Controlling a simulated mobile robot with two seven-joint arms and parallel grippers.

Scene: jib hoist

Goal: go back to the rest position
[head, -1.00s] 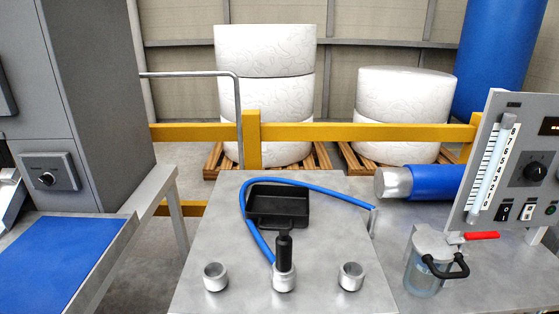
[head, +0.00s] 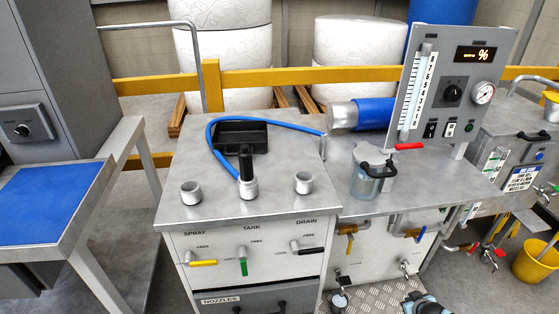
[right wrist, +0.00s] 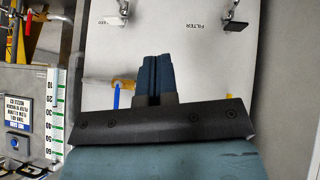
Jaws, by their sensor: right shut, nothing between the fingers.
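My right gripper (head: 410,298) shows at the bottom edge of the head view, low in front of the bench, right of the drawer unit. In the right wrist view its dark blue fingers (right wrist: 154,78) are together with nothing between them. They point at a pale panel (right wrist: 190,60) with FILTER labels and a blue-handled valve (right wrist: 117,95). The gap to the panel is hard to judge. My left gripper is in neither view.
The steel bench (head: 200,140) carries a black tray (head: 240,137), a blue hose (head: 285,130), a clear jug (head: 368,180) and a control panel (head: 455,85). Valve handles (head: 202,263) stick out from its front. A yellow bucket (head: 537,262) stands at the right.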

